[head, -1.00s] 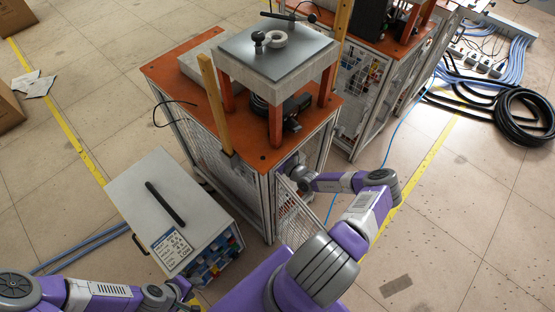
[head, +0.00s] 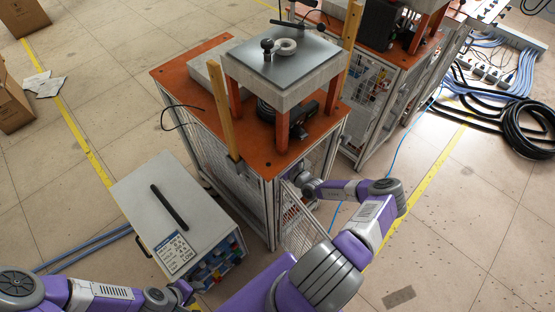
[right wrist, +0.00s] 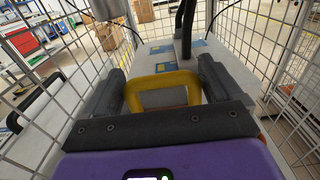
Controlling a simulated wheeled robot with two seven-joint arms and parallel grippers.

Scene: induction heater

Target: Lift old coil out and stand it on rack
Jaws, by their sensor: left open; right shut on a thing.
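My right gripper (right wrist: 163,95) is shut on a yellow handle (right wrist: 160,84) inside a wire-mesh cage. A grey block with blue labels (right wrist: 165,55) lies just beyond the handle; I cannot tell whether the two are joined or whether this is the old coil. In the head view my right arm reaches into the open front of the orange-topped cabinet (head: 215,53), and the gripper's fingers are hidden there. My left gripper (head: 188,293) is open and apparently empty at the bottom left, in front of the white box unit. I cannot make out a rack for certain.
The mesh door (head: 300,226) of the cabinet stands open beside my right arm. The white box unit (head: 140,192) with a black handle stands left of the cabinet. Black cable coils (head: 528,122) lie at the right. Floor at the lower right is largely clear.

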